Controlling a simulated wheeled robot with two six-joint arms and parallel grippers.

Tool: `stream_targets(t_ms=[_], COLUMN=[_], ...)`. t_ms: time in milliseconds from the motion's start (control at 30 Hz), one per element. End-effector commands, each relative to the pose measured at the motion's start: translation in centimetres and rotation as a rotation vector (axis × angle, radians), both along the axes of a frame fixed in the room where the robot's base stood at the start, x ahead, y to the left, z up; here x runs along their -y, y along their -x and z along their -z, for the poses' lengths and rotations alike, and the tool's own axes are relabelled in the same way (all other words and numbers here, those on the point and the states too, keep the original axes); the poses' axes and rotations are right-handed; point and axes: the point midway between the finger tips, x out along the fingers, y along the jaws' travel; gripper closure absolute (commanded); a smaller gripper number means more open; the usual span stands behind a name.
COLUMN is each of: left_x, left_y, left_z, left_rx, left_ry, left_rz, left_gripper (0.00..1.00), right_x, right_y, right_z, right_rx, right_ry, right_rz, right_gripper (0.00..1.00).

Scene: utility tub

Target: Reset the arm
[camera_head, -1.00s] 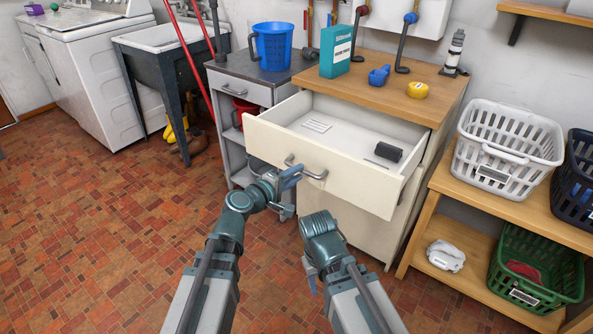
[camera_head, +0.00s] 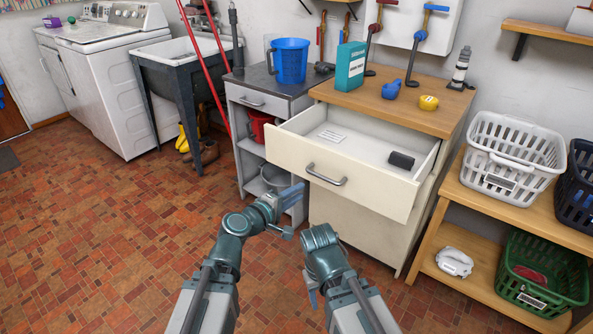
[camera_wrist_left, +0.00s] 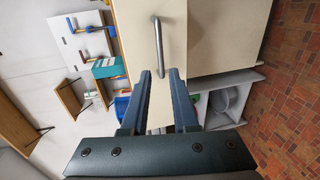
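My left gripper (camera_head: 287,212) is open and empty. Its two blue fingers also show apart in the left wrist view (camera_wrist_left: 160,100). The cream drawer (camera_head: 345,172) is pulled out of the wooden-topped cabinet. Its grey bar handle (camera_head: 326,176) is beyond and above the left fingertips in the head view, apart from them. In the wrist view the handle (camera_wrist_left: 158,45) lies ahead, in line with the finger gap. My right gripper (camera_head: 312,290) points down at the lower middle, partly hidden by its own wrist; its opening is unclear.
The drawer holds a dark block (camera_head: 401,160) and a white slotted patch. A blue bucket (camera_head: 291,61) stands on the grey cabinet at left. A wooden shelf (camera_head: 452,205) with laundry baskets is at right. The tiled floor (camera_head: 110,235) at left is clear.

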Motion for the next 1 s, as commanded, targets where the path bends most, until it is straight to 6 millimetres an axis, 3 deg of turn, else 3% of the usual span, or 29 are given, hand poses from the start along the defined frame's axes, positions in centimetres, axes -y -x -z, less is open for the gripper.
stream_targets(t_ms=[167, 267, 333, 500, 600, 800, 933, 1000], left_x=[0.2, 0.2, -0.3, -4.3, -7.1, -12.5, -16.0, -13.7], left_y=[0.4, 1.5, 2.9, 6.8, 8.8, 12.3, 14.4, 14.9], left_z=[0.9, 3.5, 6.3, 12.6, 14.8, 17.0, 17.4, 17.4], left_rx=[-0.003, -0.024, -0.058, -0.198, -0.288, -0.469, -0.594, -0.57], left_ry=[-0.066, -0.234, -0.404, -0.79, -0.945, -1.174, -1.291, -1.307], left_rz=[0.037, 0.132, 0.229, 0.45, 0.541, 0.676, 0.746, 0.792], left_gripper=[0.72, 0.72, 0.72, 0.72, 0.72, 0.72, 0.72, 0.72], right_x=[0.0, 0.0, 0.0, 0.0, 0.0, 0.0, 0.0, 0.0], right_y=[0.0, 0.0, 0.0, 0.0, 0.0, 0.0, 0.0, 0.0], right_z=[0.0, 0.0, 0.0, 0.0, 0.0, 0.0, 0.0, 0.0], right_rx=[0.0, 0.0, 0.0, 0.0, 0.0, 0.0, 0.0, 0.0], right_ry=[0.0, 0.0, 0.0, 0.0, 0.0, 0.0, 0.0, 0.0], right_rz=[0.0, 0.0, 0.0, 0.0, 0.0, 0.0, 0.0, 0.0], right_gripper=[0.47, 0.47, 0.47, 0.47, 0.47, 0.47, 0.47, 0.47])
